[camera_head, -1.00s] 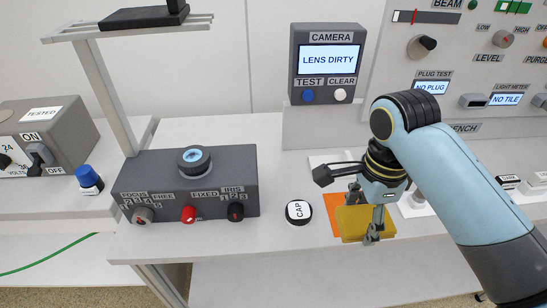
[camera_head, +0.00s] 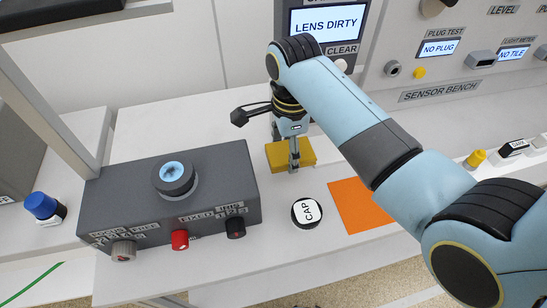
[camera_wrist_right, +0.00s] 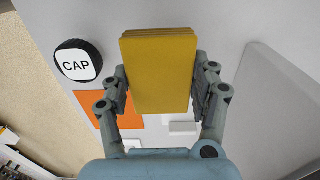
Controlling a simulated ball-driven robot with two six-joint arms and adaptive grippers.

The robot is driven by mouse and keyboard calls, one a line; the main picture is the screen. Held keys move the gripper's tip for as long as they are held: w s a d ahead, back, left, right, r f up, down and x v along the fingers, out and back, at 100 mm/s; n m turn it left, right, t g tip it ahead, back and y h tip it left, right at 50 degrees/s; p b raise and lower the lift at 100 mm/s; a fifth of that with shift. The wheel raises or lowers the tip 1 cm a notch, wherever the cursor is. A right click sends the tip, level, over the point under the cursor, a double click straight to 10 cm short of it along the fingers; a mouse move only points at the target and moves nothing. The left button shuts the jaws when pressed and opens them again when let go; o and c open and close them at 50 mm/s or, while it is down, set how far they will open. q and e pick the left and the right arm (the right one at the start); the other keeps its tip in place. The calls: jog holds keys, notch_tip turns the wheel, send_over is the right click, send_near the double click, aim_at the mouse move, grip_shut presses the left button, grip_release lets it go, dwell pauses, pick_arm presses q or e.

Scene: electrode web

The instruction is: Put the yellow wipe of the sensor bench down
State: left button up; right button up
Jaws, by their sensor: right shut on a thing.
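The yellow wipe (camera_head: 307,152), a flat block, is held between the fingers of my right gripper (camera_head: 291,150). In the right wrist view the wipe (camera_wrist_right: 159,70) stands out past both fingers (camera_wrist_right: 160,97), which press on its two long sides. It is behind the round lens cap (camera_head: 306,212) marked CAP and right of the grey box (camera_head: 215,175). I cannot tell whether the wipe touches the bench top. An orange square (camera_head: 360,205) lies flat and bare at the front right. My left gripper is out of view.
The lens cap also shows in the right wrist view (camera_wrist_right: 77,65). The grey box carries a lens and several knobs. A blue-capped item (camera_head: 43,207) stands at the left. A screen (camera_head: 325,25) reading LENS DIRTY stands behind. White bench (camera_head: 270,250) is clear in front.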

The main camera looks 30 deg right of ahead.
aim_at(275, 145)
jog(key=w+f, duration=0.1)
jog(key=w+a+f, duration=0.1)
jog(key=shift+w+a, duration=0.3)
jog(key=shift+w, duration=0.1)
notch_tip(275, 145, down, 4)
jog(key=shift+r, duration=0.25)
jog(key=shift+f, duration=0.25)
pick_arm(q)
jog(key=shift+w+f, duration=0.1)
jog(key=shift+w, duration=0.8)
pick_arm(e)
jog(key=shift+f, duration=0.15)
jog(key=o, duration=1)
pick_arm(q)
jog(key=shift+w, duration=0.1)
